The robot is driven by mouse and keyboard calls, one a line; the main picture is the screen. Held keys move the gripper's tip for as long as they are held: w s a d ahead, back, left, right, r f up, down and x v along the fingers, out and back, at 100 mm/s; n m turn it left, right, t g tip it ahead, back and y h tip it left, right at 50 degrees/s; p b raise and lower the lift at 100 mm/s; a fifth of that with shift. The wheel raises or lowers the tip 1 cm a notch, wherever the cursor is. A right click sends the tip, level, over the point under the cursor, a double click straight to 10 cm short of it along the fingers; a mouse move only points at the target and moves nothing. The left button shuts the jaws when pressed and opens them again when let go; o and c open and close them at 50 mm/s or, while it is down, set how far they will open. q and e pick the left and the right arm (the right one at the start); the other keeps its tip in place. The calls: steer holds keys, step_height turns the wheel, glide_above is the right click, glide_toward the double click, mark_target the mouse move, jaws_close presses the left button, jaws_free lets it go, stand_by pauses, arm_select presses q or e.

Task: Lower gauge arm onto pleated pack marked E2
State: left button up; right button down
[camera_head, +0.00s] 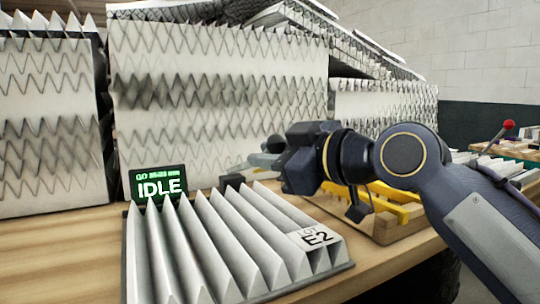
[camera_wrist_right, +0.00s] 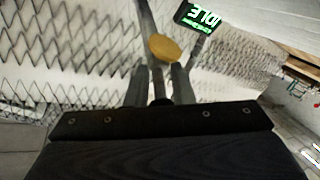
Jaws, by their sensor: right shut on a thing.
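The pleated pack marked E2 (camera_head: 225,245) lies on the wooden bench, its white ridges up and its label at the right front corner. My right gripper (camera_head: 268,154) is behind and above the pack's back edge, pointing left. In the right wrist view its two fingers (camera_wrist_right: 158,82) are closed on a thin grey bar, which I take as the gauge arm (camera_wrist_right: 146,18). A round gold disc (camera_wrist_right: 163,48) sits by the bar just beyond the fingers. The gripper mostly hides the bar in the head view. My left gripper is out of view.
A small display (camera_head: 158,186) reading IDLE stands behind the pack's left side. A small black block (camera_head: 232,182) is at the pack's back edge. Tall stacks of pleated filters (camera_head: 215,90) close off the back. A wooden tray (camera_head: 405,232) with yellow parts is at right.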

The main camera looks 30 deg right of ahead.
steer(key=shift+a, duration=0.2)
steer(key=c, duration=1.3)
jaws_free()
steer(key=shift+a, duration=0.1)
steer(key=shift+o, duration=0.2)
steer(key=shift+s+r, duration=0.1)
steer(key=shift+s+d+r, duration=0.1)
steer(key=shift+s+d, duration=0.1)
steer(key=shift+s, duration=0.05)
steer(key=p+v, duration=0.1)
steer(key=v, duration=0.6)
steer(key=shift+p, duration=0.3)
steer(key=shift+o, duration=0.5)
